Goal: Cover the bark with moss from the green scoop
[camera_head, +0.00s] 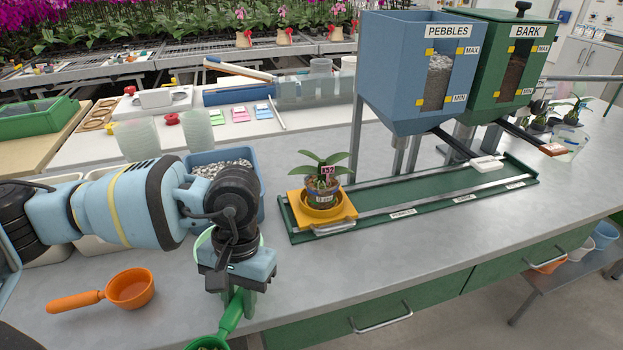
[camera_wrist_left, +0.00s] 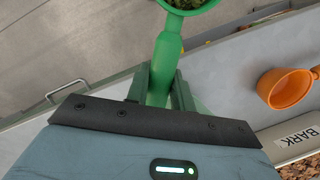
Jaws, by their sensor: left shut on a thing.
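My left gripper (camera_head: 238,300) is shut on the handle of the green scoop (camera_head: 229,320), out past the bench's front edge in the head view. In the left wrist view the scoop's cup (camera_wrist_left: 190,7) is cut off by the top edge and holds dark green moss. The gripper's fingers (camera_wrist_left: 163,88) close on the handle there. A potted orchid (camera_head: 322,198) stands upright on a yellow carriage (camera_head: 297,212) to the gripper's right, well apart from it. Leaves and a tag hide most of the pot's top, so I cannot tell its bark surface. My right gripper is not in view.
An orange scoop (camera_head: 131,288) lies on the bench at left. A blue bin (camera_head: 255,160) of pebbles stands behind my left arm. A green rail (camera_head: 440,203) runs right beneath the pebbles hopper (camera_head: 400,90) and bark hopper (camera_head: 510,80). The bench front right of the gripper is clear.

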